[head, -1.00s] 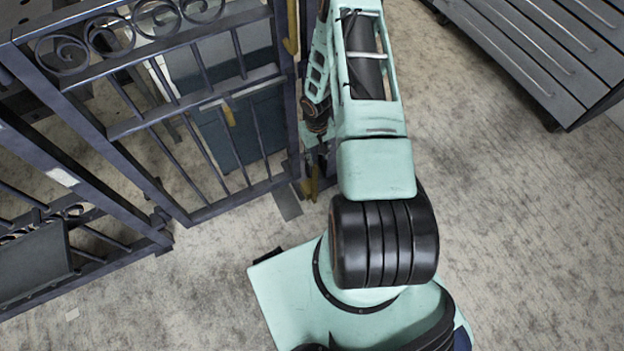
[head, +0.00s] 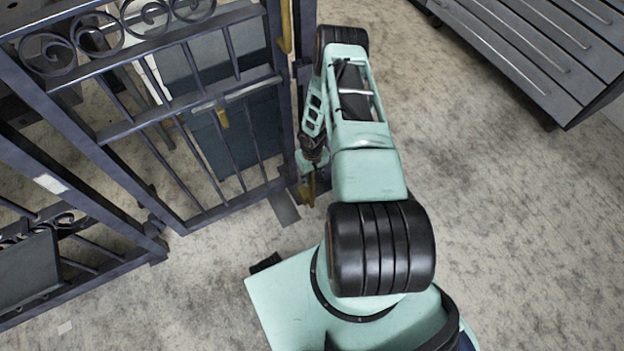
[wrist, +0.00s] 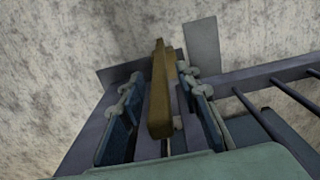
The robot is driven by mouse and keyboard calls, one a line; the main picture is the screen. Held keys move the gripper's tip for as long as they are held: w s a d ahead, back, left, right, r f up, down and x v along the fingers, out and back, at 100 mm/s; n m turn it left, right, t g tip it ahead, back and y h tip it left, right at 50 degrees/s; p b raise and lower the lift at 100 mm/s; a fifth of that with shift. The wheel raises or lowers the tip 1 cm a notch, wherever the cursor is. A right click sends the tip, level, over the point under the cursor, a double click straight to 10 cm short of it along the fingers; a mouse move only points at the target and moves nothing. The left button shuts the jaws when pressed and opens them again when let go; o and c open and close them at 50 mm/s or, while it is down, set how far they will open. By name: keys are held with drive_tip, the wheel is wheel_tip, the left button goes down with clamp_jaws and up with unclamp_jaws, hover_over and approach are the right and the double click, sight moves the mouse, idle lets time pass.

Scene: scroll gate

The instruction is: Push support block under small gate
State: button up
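The small gate (head: 197,108) is a dark metal frame with bars and scrolls, at the upper left of the head view. A flat grey piece (head: 283,207), perhaps the support block, lies on the floor by the gate's lower right corner; it also shows beyond the fingers in the wrist view (wrist: 202,45). My gripper (wrist: 165,82) points down beside the gate post. Its blue fingers stand apart, one on each side of a brass-coloured bar (wrist: 160,95), with gaps showing. The arm partly hides the gripper in the head view.
Another dark gate section (head: 60,265) stands at the lower left. A grey drawer cabinet (head: 530,55) is at the upper right. A blue-grey box (head: 238,140) shows behind the gate bars. The floor right of my arm is clear.

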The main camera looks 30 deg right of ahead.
drive_tip(key=shift+f, duration=0.1)
clamp_jaws()
drive_tip(key=shift+a, duration=0.1)
idle(0.3)
drive_tip(key=w+a+b, duration=0.3)
drive_tip(key=w+a, duration=0.1)
drive_tip(key=a, duration=0.4)
drive_tip(key=shift+w, duration=0.35)
drive_tip(key=shift+d, duration=0.1)
unclamp_jaws()
drive_tip(key=shift+s, duration=0.1)
